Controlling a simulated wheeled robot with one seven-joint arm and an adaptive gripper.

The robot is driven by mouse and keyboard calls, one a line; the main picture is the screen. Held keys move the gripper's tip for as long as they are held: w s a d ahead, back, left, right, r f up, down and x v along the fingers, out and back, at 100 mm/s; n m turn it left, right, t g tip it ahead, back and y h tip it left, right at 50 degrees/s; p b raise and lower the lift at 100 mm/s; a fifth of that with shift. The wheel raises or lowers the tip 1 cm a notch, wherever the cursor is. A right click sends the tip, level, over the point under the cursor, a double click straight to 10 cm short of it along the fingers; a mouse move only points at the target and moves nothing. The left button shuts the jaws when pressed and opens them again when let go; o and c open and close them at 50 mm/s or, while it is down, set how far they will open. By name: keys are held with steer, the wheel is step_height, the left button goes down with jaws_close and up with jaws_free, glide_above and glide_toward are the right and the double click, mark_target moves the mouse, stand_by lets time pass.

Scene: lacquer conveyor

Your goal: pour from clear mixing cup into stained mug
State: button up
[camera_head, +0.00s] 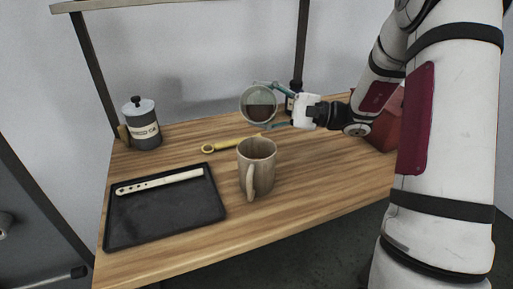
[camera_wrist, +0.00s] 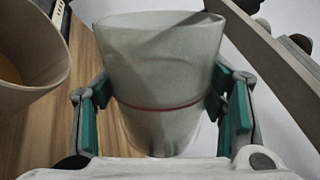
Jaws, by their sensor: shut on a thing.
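The clear mixing cup (camera_head: 258,97) is held in the air above the table, behind the stained mug, with dark brown liquid showing in it. My gripper (camera_head: 268,106) is shut on the cup, with a finger on each side. In the wrist view the cup (camera_wrist: 165,75) shows a red line around it between the green finger pads (camera_wrist: 165,110). The stained mug (camera_head: 257,170) stands upright on the table with its handle toward the camera. Its rim shows at left in the wrist view (camera_wrist: 62,75), with brown inside. No stream is visible between them.
A black tray (camera_head: 160,228) with a pale, holed strip (camera_head: 158,182) lies at left. A lidded canister (camera_head: 143,125) stands at back left. A yellow tool (camera_head: 228,145) lies behind the mug. A dark bottle (camera_head: 293,100) and red object (camera_head: 388,122) are at right.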

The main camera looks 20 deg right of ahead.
steer(key=shift+s+f+n+b, duration=0.1)
steer(key=shift+f+n+b, duration=0.15)
steer(key=shift+n+b, duration=0.65)
steer(key=shift+s+a+r+n+g+b, duration=0.15)
steer(key=shift+s+a+r+n+b, duration=0.1)
steer(key=shift+s+n, duration=0.2)
steer(key=shift+s+a+r+n+g+b, duration=0.2)
steer(key=shift+s+n+b, duration=0.1)
steer(key=shift+n, duration=0.15)
stand_by(0.8)
steer(key=shift+s+a+r+n+b, duration=0.1)
steer(key=shift+s+r+n+b, duration=0.1)
steer(key=shift+n+b, duration=0.3)
steer(key=shift+s+r+n+b, duration=0.15)
steer(key=shift+n+b, duration=0.25)
steer(key=shift+n, duration=0.2)
stand_by(0.6)
